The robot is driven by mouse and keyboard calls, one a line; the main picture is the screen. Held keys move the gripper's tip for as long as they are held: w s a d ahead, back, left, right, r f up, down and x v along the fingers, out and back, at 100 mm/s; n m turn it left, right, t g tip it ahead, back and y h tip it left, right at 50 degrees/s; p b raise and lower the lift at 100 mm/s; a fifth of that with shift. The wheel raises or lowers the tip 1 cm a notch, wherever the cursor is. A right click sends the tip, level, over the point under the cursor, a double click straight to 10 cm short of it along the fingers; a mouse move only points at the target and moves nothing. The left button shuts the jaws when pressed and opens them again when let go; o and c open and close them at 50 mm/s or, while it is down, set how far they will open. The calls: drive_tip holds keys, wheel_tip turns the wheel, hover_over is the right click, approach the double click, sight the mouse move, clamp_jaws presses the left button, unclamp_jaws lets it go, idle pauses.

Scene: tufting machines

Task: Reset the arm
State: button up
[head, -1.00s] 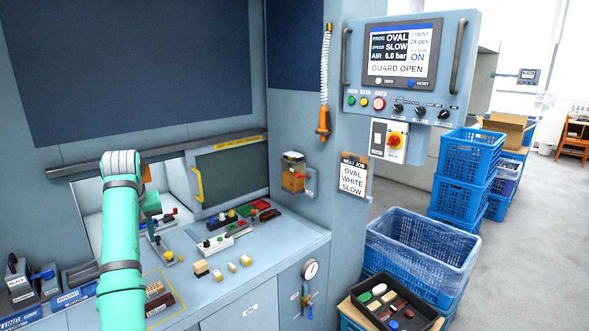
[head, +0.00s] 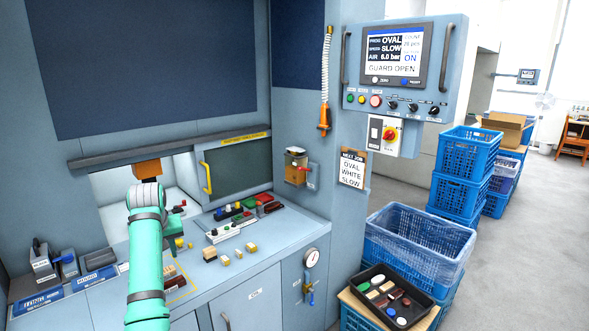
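My teal arm (head: 146,255) rises from the bottom of the head view, in front of the open machine bay on the left. A darker green part (head: 174,236), apparently my arm's far end, shows just right of it over the worktop. My gripper's fingers are hidden behind the arm, so I cannot see whether they hold anything. The worktop (head: 262,283) carries several small brushes and blocks to the right of the arm.
The yellow-handled guard panel (head: 238,168) stands right of the bay. A rack of coloured blocks (head: 226,230) sits below it. Grey bins (head: 98,259) stand left of the arm. Crates (head: 420,240) and a black tray (head: 388,294) stand right. The screen reads GUARD OPEN.

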drive_tip(key=s+d+f+m+t, duration=0.1)
drive_tip(key=d+f, duration=0.4)
drive_tip(key=f, duration=0.5)
drive_tip(key=d+f+t+h, duration=0.1)
drive_tip(key=d+f, duration=0.5)
drive_tip(key=f, duration=0.3)
drive_tip(key=s+d+f+m+t, duration=0.1)
drive_tip(key=d+f, duration=0.4)
drive_tip(key=f, duration=0.5)
drive_tip(key=s+d+f+t, duration=0.2)
drive_tip(key=s+d+f, duration=1.2)
drive_tip(key=s+d, duration=0.1)
drive_tip(key=s+d+r+m+t, duration=0.1)
drive_tip(key=s+d, duration=0.2)
drive_tip(key=s, duration=0.9)
drive_tip(key=s+d+t, duration=0.2)
drive_tip(key=s+d, duration=0.2)
drive_tip(key=s, duration=0.7)
drive_tip(key=s+r+m+t+h, duration=0.1)
drive_tip(key=s+r+m+t, duration=0.1)
drive_tip(key=s+r, duration=1.7)
drive_tip(key=shift+s+d+r+m+t, duration=0.3)
drive_tip(key=shift+s+r+m, duration=0.1)
drive_tip(key=shift+s, duration=0.45)
